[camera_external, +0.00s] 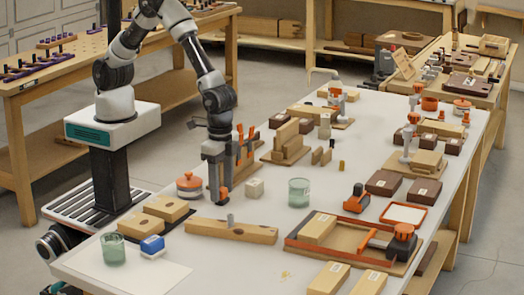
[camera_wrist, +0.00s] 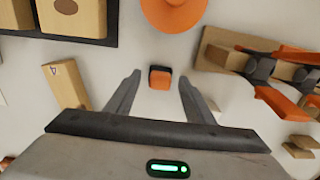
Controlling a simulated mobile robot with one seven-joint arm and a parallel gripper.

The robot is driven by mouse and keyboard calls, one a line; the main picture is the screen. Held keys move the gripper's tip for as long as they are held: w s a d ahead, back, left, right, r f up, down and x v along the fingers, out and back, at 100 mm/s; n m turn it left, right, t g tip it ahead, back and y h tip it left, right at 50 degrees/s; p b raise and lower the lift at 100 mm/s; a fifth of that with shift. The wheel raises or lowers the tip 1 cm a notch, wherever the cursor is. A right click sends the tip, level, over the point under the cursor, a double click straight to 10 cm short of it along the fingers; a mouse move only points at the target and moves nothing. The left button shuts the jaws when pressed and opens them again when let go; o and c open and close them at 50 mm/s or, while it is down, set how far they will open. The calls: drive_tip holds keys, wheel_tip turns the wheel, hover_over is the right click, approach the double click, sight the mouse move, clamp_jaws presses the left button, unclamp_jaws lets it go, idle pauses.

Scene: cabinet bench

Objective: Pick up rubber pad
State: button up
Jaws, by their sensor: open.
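A small block with an orange face and a black edge (camera_wrist: 160,79), which may be the rubber pad, lies on the white bench top in the wrist view. My gripper (camera_wrist: 159,77) is open, with one finger on each side of this block and a visible gap to both. In the external view my gripper (camera_external: 218,199) points straight down, low over the near left part of the bench. A bit of orange shows at its fingers there; the block itself is mostly hidden.
An orange round-lidded pot (camera_external: 188,186) stands just left of my gripper. A long wooden block (camera_external: 230,231) lies in front of it, and orange-handled clamps (camera_external: 245,145) stand behind. A small pale cube (camera_external: 254,188) and a glass jar (camera_external: 299,192) are to the right.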

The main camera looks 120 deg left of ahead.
drive_tip(key=c, duration=1.1)
